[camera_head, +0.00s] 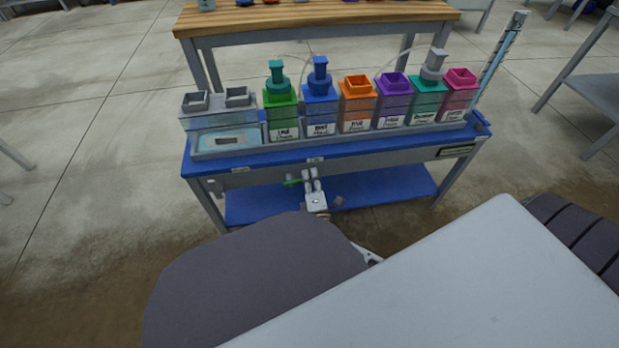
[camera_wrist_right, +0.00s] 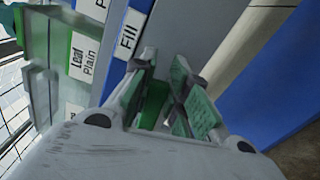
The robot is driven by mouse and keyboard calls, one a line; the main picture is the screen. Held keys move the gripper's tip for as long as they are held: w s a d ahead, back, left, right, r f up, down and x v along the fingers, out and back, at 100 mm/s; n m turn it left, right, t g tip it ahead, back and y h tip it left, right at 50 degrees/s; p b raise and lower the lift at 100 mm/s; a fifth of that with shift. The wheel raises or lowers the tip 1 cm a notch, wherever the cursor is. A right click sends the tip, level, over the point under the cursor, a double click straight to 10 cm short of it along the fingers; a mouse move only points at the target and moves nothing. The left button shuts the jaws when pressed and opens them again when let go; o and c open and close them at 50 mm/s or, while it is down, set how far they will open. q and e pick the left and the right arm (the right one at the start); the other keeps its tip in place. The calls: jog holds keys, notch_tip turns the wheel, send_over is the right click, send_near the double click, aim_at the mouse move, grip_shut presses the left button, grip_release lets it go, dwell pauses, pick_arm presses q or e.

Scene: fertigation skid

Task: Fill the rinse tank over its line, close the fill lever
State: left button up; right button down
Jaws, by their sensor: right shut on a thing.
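The rinse tank (camera_head: 222,138) is likely the clear box at the left end of the skid, with pale blue liquid inside. Its fill line cannot be made out. A green fill lever (camera_head: 291,183) sticks out below the front edge of the blue bench. My right gripper (camera_head: 311,178) is beside it, under the bench edge. In the right wrist view, the right gripper (camera_wrist_right: 164,98) is shut on the green lever (camera_wrist_right: 153,103), which is mostly hidden by the fingers. A "Fill" label (camera_wrist_right: 128,41) is just beyond the fingertips. My left gripper is not in view.
The blue bench (camera_head: 345,152) carries a row of coloured bottles, including a green one (camera_head: 281,118) and an orange one (camera_head: 357,103). A tall clear gauge tube (camera_head: 497,62) stands at the right end. A lower blue shelf (camera_head: 390,190) is close behind my gripper.

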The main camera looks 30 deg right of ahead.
jog(key=shift+d+f+m, duration=0.1)
jog(key=shift+f+m, duration=0.5)
jog(key=shift+m, duration=0.3)
jog(key=c, duration=1.4)
grip_release()
jog(key=shift+o, duration=0.2)
jog(key=shift+r, duration=0.15)
jog(key=shift+r, duration=4.85)
